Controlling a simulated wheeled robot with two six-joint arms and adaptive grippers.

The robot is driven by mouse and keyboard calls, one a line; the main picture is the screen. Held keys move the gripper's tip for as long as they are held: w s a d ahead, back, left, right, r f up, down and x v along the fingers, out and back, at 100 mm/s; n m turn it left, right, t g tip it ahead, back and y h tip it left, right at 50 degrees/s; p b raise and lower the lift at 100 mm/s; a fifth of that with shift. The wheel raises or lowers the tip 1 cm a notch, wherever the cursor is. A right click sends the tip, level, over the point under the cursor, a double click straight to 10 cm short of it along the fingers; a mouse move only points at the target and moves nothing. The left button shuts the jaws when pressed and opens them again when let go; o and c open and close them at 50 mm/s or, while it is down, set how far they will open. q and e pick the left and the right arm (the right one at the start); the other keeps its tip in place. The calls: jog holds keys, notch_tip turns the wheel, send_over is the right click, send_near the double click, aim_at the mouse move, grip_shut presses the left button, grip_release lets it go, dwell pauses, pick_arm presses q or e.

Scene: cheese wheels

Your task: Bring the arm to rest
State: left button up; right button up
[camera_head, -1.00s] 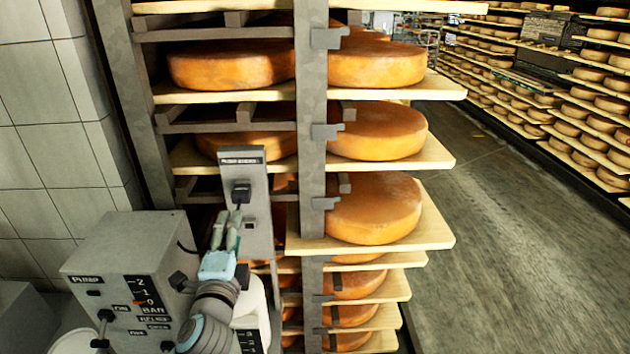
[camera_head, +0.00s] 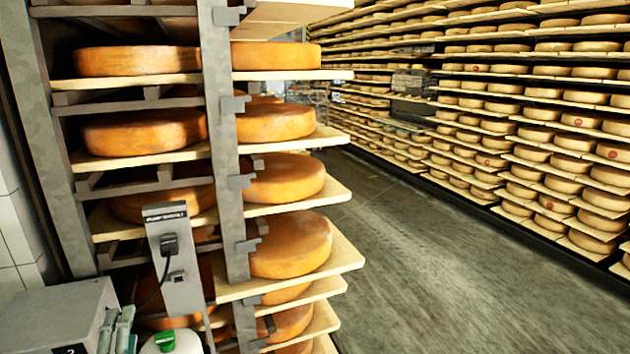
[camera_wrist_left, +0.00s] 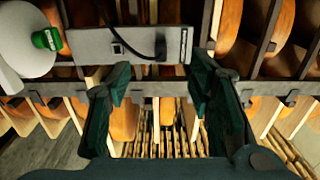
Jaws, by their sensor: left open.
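My left gripper (camera_head: 117,330) shows at the bottom left edge of the head view, its two fingers pointing up beside the grey box (camera_head: 55,318). In the left wrist view the left gripper (camera_wrist_left: 160,75) has its dark green fingers spread wide, with nothing held between them. The grey post with a black connector and cable (camera_head: 178,262) stands just beyond it; the post also lies across the upper wrist view (camera_wrist_left: 120,45). Most of my left arm is below the head view. My right gripper is not in view.
A tall rack (camera_head: 222,130) of cheese wheels on wooden boards (camera_head: 345,255) stands ahead, boards jutting to the right. A white container with a green cap (camera_head: 166,340) is by the gripper. The aisle floor (camera_head: 440,265) on the right is clear.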

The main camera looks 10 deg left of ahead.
pick_arm(q)
jog(key=s+d+f+n+g+h, duration=0.2)
jog(key=s+f+n+g, duration=0.15)
jog(key=f, duration=0.35)
jog(key=s+d+f+n+g+h, duration=0.1)
jog(key=s+d+f+n+g, duration=0.1)
jog(key=s+f, duration=0.35)
jog(key=s+d+f+n+g+h, duration=0.5)
jog(key=s+d+f+n+g, duration=0.15)
jog(key=s+d+f, duration=0.5)
jog(key=s+a+f+g+b, duration=0.1)
jog(key=s+a+f, duration=0.15)
jog(key=f, duration=1.05)
jog(key=s+a+f+g+b, duration=0.1)
jog(key=s+a+f+b, duration=0.15)
jog(key=f, duration=1.15)
jog(key=s+f, duration=1)
jog(key=s, duration=0.2)
jog(key=shift+s+d+f+g+b, duration=0.3)
jog(key=shift+s+f+b, duration=0.05)
jog(key=shift+b, duration=0.05)
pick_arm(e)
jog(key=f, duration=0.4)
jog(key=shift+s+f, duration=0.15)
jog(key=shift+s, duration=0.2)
pick_arm(q)
jog(key=shift+c, duration=0.5)
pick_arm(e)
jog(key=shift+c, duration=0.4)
